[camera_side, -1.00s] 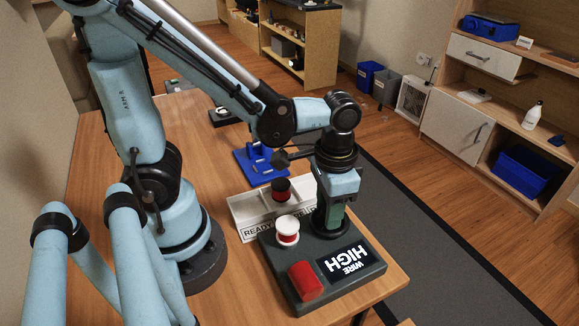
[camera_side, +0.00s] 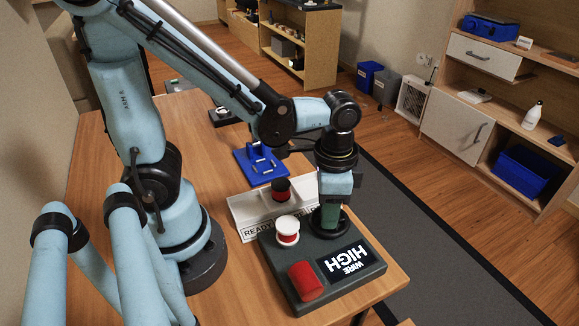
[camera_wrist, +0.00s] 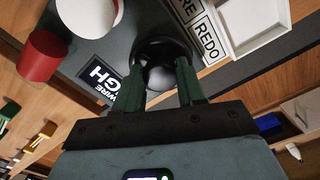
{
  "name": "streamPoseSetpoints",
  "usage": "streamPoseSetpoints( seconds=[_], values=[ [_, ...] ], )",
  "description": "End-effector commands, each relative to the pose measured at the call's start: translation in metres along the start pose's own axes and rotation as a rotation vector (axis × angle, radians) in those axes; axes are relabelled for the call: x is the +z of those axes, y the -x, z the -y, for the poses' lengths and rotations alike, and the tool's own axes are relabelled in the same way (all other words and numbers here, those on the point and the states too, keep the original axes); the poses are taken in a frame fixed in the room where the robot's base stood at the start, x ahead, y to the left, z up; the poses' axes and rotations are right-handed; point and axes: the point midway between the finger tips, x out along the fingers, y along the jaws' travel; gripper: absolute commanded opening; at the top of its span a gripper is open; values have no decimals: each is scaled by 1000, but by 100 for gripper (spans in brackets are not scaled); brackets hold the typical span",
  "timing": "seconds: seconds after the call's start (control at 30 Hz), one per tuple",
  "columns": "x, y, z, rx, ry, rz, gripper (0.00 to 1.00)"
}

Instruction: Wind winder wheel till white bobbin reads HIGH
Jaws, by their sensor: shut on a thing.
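The dark winder base (camera_side: 283,278) stands on the table. Its display (camera_side: 346,262) reads "WIRE HIGH". The white bobbin (camera_side: 288,224) stands upright on the base with red wire around its middle. A red cylinder (camera_side: 306,281) lies in front of it. The black winder wheel (camera_side: 343,229) is at the base's back right, under my gripper (camera_side: 329,224). In the wrist view, my green fingers (camera_wrist: 164,80) are shut on the dark rounded middle of the wheel (camera_wrist: 150,46). The fingers partly hide the wheel.
A white tray (camera_side: 237,208) labelled "READY" and, in the wrist view, "REDO" lies behind the winder. A dark bobbin with red wire (camera_side: 281,190) stands in it. A blue stand (camera_side: 247,172) is farther back. The table's right edge is close to the winder.

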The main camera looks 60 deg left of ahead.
Motion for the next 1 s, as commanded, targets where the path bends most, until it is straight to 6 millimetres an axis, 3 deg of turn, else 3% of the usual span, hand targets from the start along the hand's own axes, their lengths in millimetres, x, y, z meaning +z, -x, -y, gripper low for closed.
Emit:
streamPoseSetpoints(
  seconds=[0.07, 0.1, 0.23, 0.67, 1.0],
  values=[
    [0, 0, 0, 0, 0, -3, 9],
    [0, 0, 0, 0, 1, -3, 45],
    [0, 0, 0, 0, 1, -2, 65],
    [0, 6, 0, 0, 1, -1, 65],
    [0, 44, 0, 0, 1, -1, 65]
  ],
)
